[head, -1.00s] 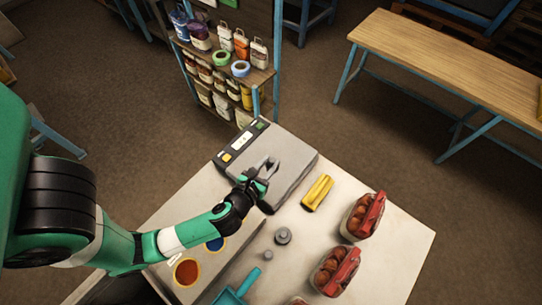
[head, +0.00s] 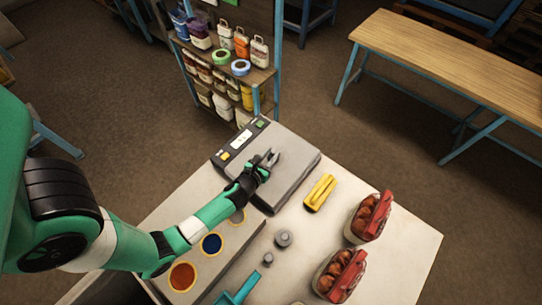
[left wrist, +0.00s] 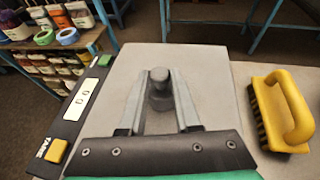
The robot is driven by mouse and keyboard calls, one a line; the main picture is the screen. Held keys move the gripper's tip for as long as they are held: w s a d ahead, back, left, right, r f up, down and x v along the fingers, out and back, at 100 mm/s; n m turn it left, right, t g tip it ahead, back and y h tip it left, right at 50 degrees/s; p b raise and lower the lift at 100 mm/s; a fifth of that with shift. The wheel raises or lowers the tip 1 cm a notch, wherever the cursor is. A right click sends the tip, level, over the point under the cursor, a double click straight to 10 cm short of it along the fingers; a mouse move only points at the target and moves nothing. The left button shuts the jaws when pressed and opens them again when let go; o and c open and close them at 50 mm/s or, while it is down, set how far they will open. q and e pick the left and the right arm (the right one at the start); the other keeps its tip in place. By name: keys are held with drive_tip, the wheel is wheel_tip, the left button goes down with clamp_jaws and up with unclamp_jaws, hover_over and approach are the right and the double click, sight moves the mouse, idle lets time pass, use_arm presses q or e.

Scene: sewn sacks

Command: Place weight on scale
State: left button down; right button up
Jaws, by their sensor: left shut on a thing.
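The scale (head: 298,160) lies at the table's far corner, with a flat grey plate and a dark display strip carrying a yellow button; its plate also fills much of the left wrist view (left wrist: 215,85). My left gripper (head: 268,159) is over the plate. In the left wrist view its fingers (left wrist: 160,95) are shut on a small dark grey knobbed weight (left wrist: 160,88). I cannot tell whether the weight touches the plate. Two other grey weights, a larger one (head: 283,238) and a smaller one (head: 267,259), stand on the table. My right gripper is not in view.
A yellow-handled brush (head: 320,192) lies right of the scale. Red-topped packs (head: 368,218) stand on the table's right side. A teal scoop (head: 237,290) and a grey board with coloured round spots (head: 225,262) are nearer me. A stocked shelf (head: 262,78) stands behind.

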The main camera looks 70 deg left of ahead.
use_arm(q)
drive_tip(key=c, duration=1)
unclamp_jaws()
drive_tip(key=shift+c, duration=0.2)
drive_tip(key=o, duration=0.4)
drive_tip(key=shift+r, duration=0.25)
drive_tip(key=v, duration=1.1)
drive_tip(key=shift+s+d+r, duration=0.1)
drive_tip(key=shift+s+d, duration=0.2)
drive_tip(key=shift+w, duration=0.1)
